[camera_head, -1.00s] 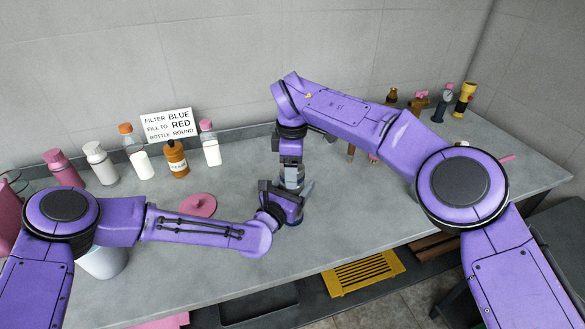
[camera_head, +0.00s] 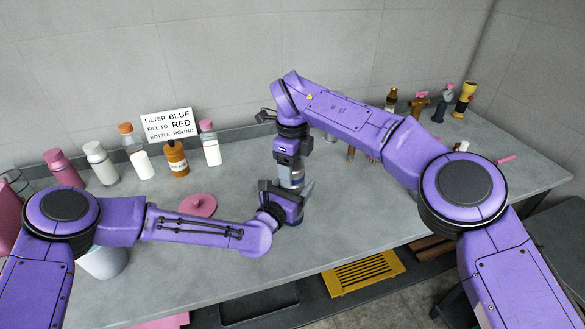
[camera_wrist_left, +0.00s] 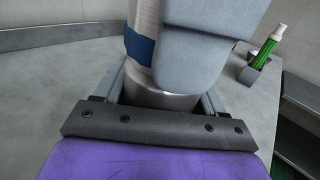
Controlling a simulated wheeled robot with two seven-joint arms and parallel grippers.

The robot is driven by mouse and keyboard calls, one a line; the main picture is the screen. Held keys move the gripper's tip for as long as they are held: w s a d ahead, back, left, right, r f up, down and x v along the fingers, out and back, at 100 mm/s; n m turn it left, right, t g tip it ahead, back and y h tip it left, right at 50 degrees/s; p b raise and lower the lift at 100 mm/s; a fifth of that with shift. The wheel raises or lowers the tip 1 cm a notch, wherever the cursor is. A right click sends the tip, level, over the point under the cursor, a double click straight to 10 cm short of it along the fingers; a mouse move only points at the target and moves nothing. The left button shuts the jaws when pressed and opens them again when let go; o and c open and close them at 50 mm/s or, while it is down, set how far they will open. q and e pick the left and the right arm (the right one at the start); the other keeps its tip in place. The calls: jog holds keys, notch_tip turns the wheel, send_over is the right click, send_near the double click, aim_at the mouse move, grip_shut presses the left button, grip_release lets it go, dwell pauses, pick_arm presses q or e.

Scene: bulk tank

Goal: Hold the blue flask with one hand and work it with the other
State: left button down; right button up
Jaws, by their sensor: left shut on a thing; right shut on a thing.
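The blue flask (camera_head: 292,179) stands upright over the bench, mostly hidden between my two grippers. In the left wrist view it is a silver cylinder with a blue band (camera_wrist_left: 140,48). My left gripper (camera_head: 293,203) is shut around its lower part. My right gripper (camera_head: 291,165) comes down from above and is shut on its top; the fingertips are hard to make out. A large grey-blue shape (camera_wrist_left: 205,50) covers part of the flask in the left wrist view; I cannot tell what it belongs to.
Several bottles, including a brown one (camera_head: 175,160), line the back left beside a sign (camera_head: 169,125). A pink disc (camera_head: 198,205) lies left of the flask. Small fittings, including a yellow one (camera_head: 464,98), stand at the back right. The bench front (camera_head: 230,275) is clear.

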jog(key=n, duration=0.4)
jog(key=shift+r, duration=0.15)
dwell(0.4)
jog(key=shift+r, duration=1)
jog(key=shift+r, duration=2)
pick_arm(q)
grip_release()
jog(key=shift+s, duration=0.1)
pick_arm(e)
jog(key=shift+f, duration=0.1)
